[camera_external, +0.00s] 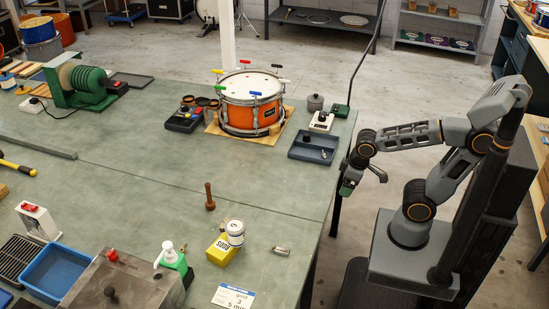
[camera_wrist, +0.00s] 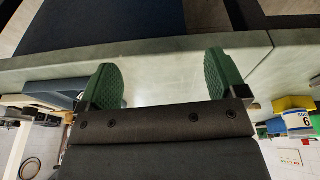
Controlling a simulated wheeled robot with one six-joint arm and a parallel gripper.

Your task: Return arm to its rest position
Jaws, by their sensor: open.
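My arm reaches left from its base toward the right edge of the green bench (camera_external: 150,180). My gripper (camera_external: 347,188) hangs at that edge, bent downward, just below the dark blue tray in the external view. In the wrist view the green ribbed fingertips of my gripper (camera_wrist: 160,80) stand wide apart with nothing between them. A pale green surface (camera_wrist: 155,62) shows beyond the fingers. The exact gap between my gripper and the bench edge cannot be told.
An orange drum (camera_external: 250,112) stands on a wooden board at the back of the bench. The dark blue tray (camera_external: 313,148) lies near the right edge. A yellow block (camera_external: 221,250) and a green pump bottle (camera_external: 173,262) stand nearer the front. The middle of the bench is mostly clear.

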